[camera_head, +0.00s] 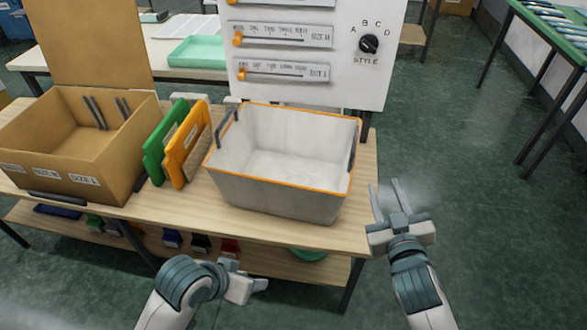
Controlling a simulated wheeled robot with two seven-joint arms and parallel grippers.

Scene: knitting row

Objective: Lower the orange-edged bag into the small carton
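The orange-edged bag (268,194) is a light grey, open-topped holder with an orange rim and dark handles at its two ends. It stands upright and looks empty on the wooden table. A brown open carton (65,178) with size labels stands at the table's left; I cannot tell whether it is the small carton. My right gripper (385,185) is open and empty, just right of the table's front corner and apart from the bag. My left gripper (248,282) is low in front of the table, below the bag; its fingers do not show clearly.
A green panel (158,150) and an orange panel (186,150) lean between carton and bag. A white control panel (310,50) with sliders and a knob rises behind the bag. Small coloured items lie on the lower shelf (265,262).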

